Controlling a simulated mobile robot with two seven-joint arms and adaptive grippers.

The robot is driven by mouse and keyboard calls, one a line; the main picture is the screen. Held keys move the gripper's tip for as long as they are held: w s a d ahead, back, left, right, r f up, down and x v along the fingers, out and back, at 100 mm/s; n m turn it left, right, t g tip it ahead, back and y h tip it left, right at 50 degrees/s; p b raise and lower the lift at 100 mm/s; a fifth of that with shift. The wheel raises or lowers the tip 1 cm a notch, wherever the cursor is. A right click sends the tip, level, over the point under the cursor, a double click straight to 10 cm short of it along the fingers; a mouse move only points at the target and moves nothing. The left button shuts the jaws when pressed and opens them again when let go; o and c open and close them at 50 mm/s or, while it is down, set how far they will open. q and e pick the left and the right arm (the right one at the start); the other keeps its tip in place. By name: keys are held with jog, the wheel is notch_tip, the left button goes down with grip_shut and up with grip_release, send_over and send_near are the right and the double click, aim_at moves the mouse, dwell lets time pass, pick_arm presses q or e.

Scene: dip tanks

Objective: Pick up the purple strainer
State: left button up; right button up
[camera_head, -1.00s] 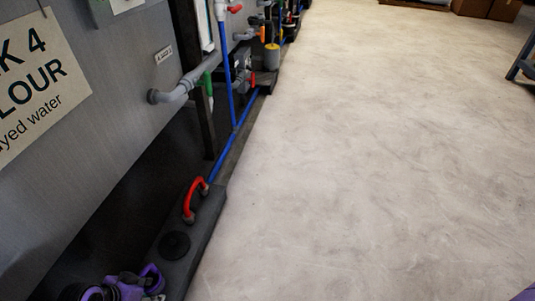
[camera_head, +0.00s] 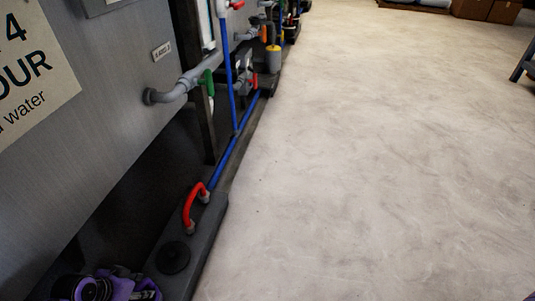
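I see no strainer in this view. My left gripper or wrist (camera_head: 112,287), purple and black, shows at the bottom left edge, in front of the dark base of the tank. It is cut off by the frame, and its fingers cannot be made out. No object shows in it. Only a tiny purple sliver, perhaps of my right arm, shows in the bottom right corner; the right gripper is out of view.
A grey tank wall (camera_head: 120,70) with a sign (camera_head: 30,75) stands at the left. A grey outlet pipe (camera_head: 178,90), blue pipes (camera_head: 228,150) and a red handle (camera_head: 190,205) line its base. Pale floor (camera_head: 380,150) is clear to the right. Brown boxes (camera_head: 490,10) stand far back.

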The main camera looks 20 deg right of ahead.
pick_arm(q)
jog(key=shift+r, duration=0.1)
grip_shut()
jog(key=shift+r, duration=0.15)
